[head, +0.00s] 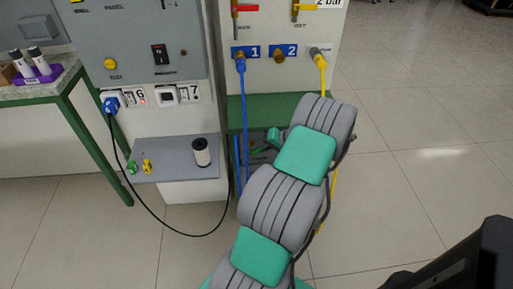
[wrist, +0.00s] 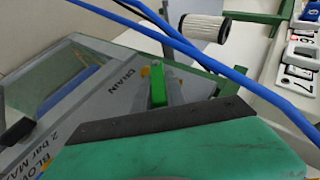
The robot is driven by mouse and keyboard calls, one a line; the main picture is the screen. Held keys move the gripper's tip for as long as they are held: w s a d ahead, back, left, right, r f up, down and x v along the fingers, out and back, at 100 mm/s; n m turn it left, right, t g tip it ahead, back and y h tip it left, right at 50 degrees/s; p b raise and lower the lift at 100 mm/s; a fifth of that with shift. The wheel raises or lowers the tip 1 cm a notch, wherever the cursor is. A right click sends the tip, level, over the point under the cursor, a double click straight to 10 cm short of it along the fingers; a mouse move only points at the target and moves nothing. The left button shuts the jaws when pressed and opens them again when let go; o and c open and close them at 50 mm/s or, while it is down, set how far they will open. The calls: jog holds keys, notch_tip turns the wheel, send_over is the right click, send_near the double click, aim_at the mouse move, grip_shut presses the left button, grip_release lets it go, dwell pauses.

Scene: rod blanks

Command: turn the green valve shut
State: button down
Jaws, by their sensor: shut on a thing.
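The green valve's lever (wrist: 158,90) shows in the wrist view, beside the DRAIN label on a grey panel. My gripper (wrist: 160,78) is shut on this lever, with a grey finger on each side of it. The lever's pivot is not clearly seen. In the head view my arm reaches down to the low part of the bench, and the lever there is small and partly hidden.
A blue hose (head: 241,125) hangs from port 1 and crosses close to my gripper in the wrist view. A yellow hose (head: 321,75) runs down behind my arm. A white-and-black cylinder (head: 201,152) stands on a grey shelf (head: 172,172). Open floor lies to the right.

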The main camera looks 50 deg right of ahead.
jog(key=shift+s+d+f+m+t+y+b, duration=0.1)
jog(key=shift+f+m+t+y+b, duration=0.3)
jog(key=shift+t, duration=0.45)
jog(key=shift+s+d+f+m+t+y+b, duration=0.1)
jog(key=shift+t+y+b, duration=0.1)
jog(key=shift+t+y, duration=0.55)
jog(key=c, duration=1.4)
grip_release()
jog(key=shift+o, duration=0.2)
